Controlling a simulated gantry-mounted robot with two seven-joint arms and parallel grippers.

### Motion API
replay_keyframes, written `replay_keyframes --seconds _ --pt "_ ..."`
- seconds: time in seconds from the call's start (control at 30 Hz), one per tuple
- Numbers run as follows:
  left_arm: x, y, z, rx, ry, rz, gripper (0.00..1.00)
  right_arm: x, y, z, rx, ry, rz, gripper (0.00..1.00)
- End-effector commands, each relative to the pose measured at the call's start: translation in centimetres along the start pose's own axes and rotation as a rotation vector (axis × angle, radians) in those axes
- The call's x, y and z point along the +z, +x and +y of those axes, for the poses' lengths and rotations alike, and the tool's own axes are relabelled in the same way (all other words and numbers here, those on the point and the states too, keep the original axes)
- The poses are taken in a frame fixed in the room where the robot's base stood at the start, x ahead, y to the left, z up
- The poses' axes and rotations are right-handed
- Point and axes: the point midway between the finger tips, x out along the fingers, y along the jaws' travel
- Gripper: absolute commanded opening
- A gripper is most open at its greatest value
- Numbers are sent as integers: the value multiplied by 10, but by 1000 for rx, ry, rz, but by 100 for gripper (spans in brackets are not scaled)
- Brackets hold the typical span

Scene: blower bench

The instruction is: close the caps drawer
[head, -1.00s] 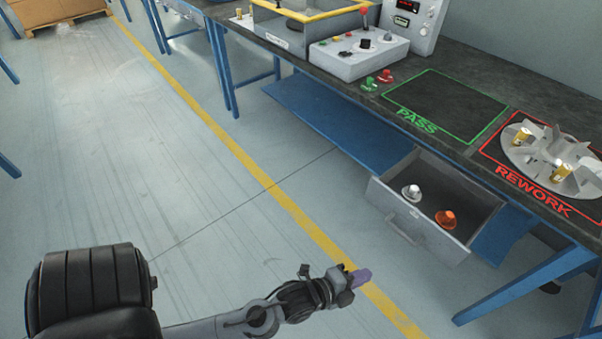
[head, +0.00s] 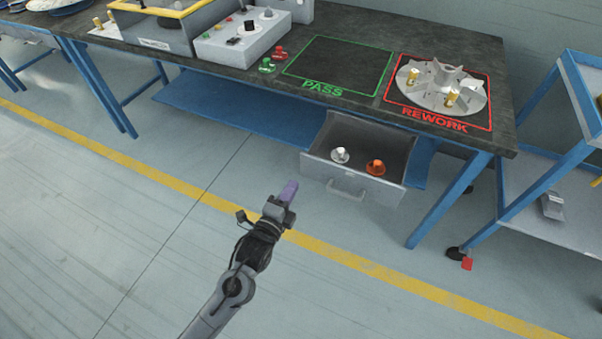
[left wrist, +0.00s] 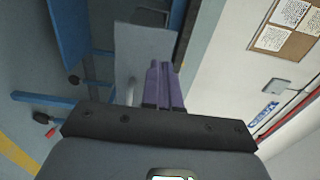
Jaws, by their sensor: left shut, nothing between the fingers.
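The caps drawer (head: 352,187) is a grey drawer under the bench, and it stands pulled open. A silver cap (head: 340,155) and an orange cap (head: 375,167) sit inside it. Its bar handle (head: 346,191) is on the front face. My left gripper (head: 289,191) has purple fingers, is shut and empty, and is in front of and left of the drawer, apart from it. In the left wrist view the shut purple fingers (left wrist: 164,86) point toward a grey panel (left wrist: 145,55), which looks like the drawer front. My right gripper is not in view.
The bench top (head: 460,60) carries a green PASS area (head: 338,65) and a red REWORK area holding a metal impeller (head: 440,88). A blue bench leg (head: 450,200) stands right of the drawer, and a blue cart (head: 545,190) is farther right. Floor before the drawer is clear.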

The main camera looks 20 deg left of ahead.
Motion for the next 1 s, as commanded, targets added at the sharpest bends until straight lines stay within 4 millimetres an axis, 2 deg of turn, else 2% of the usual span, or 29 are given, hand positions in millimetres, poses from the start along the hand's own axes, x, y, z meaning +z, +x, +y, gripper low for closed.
replay_keyframes --seconds 0.03,0.2,0.4,0.6,1.0 --pt "0 11 3 -5 -1 -1 0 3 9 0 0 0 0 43" --pt "0 40 2 -4 -1 0 0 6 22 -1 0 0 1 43" --pt "0 64 2 -2 0 -1 0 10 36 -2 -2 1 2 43" --pt "0 74 1 1 0 0 0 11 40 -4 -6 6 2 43" --pt "0 76 0 0 0 -1 0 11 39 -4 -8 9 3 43"
